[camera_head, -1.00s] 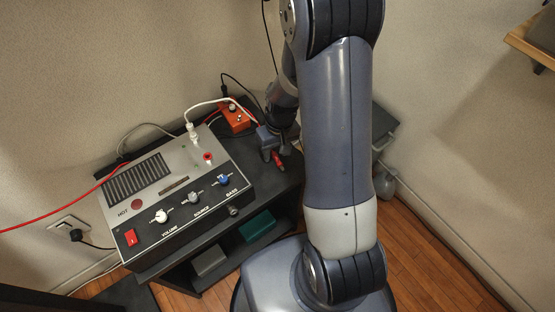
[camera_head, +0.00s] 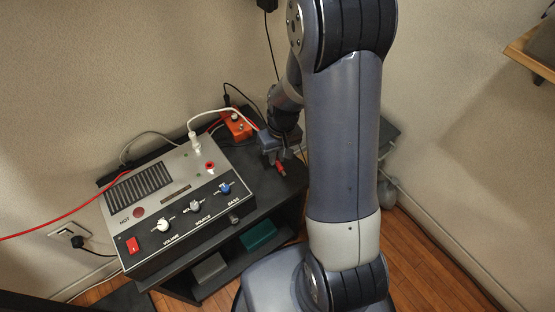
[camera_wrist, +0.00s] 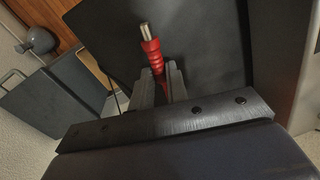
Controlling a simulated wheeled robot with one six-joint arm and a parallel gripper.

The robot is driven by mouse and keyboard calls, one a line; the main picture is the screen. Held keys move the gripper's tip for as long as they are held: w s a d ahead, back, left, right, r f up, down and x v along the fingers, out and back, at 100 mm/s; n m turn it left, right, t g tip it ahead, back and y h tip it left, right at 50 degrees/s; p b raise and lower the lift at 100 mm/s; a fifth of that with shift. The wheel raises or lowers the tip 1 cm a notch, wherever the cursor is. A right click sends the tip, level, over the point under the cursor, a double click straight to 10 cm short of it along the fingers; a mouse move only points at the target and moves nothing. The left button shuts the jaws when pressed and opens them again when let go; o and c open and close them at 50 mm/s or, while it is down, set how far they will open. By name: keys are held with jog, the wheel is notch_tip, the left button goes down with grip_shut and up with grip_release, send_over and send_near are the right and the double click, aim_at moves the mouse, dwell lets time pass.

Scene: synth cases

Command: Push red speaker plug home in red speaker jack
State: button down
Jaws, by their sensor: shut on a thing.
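My gripper (camera_head: 277,158) is shut on the red speaker plug (camera_head: 281,170), to the right of the amplifier (camera_head: 140,204) and above the dark stand top. In the wrist view the plug (camera_wrist: 151,52) stands out past the two fingers (camera_wrist: 158,84), its bare metal tip pointing away from them. The red speaker jack (camera_head: 210,166) is a red ring with a dark hole on the amplifier's top panel, left of my gripper. The plug is apart from the jack. A white plug (camera_head: 197,143) with a white cable stands in the panel beside the red jack.
An orange box (camera_head: 237,126) with cables sits behind the amplifier, near my wrist. The amplifier's knobs and red switch (camera_head: 132,245) line its front. The stand top (camera_head: 265,196) right of the amplifier is bare. A wall socket (camera_head: 70,232) is at the left.

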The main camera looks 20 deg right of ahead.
jog(key=r, duration=0.5)
jog(key=r+p, duration=0.1)
jog(key=r, duration=0.1)
jog(key=shift+w+r, duration=0.25)
jog(key=shift+w, duration=0.05)
jog(key=w+r+m+p, duration=0.1)
jog(key=w+r+p, duration=0.3)
jog(key=p, duration=1)
notch_tip(320, 180, up, 3)
jog(key=shift+w+m, duration=0.25)
jog(key=shift+m, duration=0.05)
jog(key=shift+a+f, duration=0.1)
